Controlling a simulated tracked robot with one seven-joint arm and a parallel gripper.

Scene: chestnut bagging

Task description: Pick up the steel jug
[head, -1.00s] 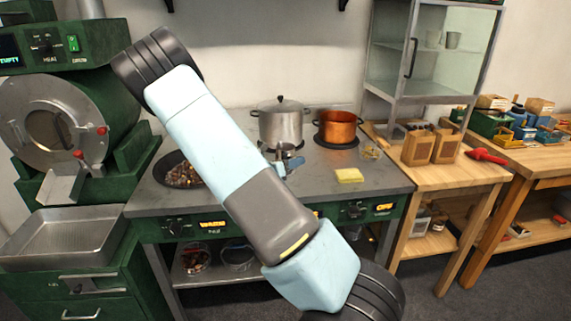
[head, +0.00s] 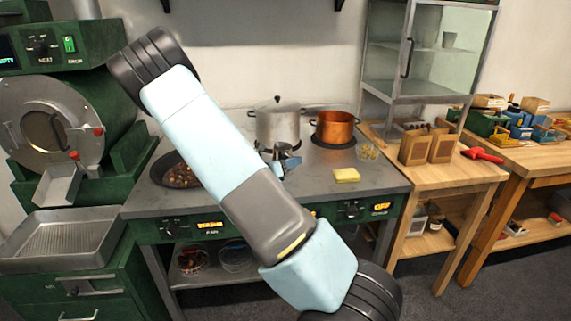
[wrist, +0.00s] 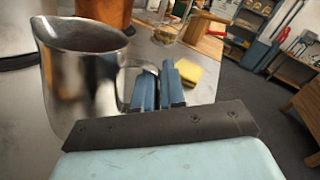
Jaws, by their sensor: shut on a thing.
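The steel jug (wrist: 82,75) stands upright on the grey steel worktop at the left of the wrist view, its open top and spout showing. My gripper (wrist: 158,84) is at the jug's right side, with its blue fingers closed on the jug's handle (wrist: 126,78). In the head view my gripper (head: 287,164) is small and low over the worktop, in front of the lidded pot.
A lidded steel pot (head: 278,126) and a copper pot (head: 334,127) stand close behind. A yellow sponge (head: 346,175) lies to the right. A pan of chestnuts (head: 178,172) is at the left, partly behind my arm. The worktop (head: 385,178) is clear at front right.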

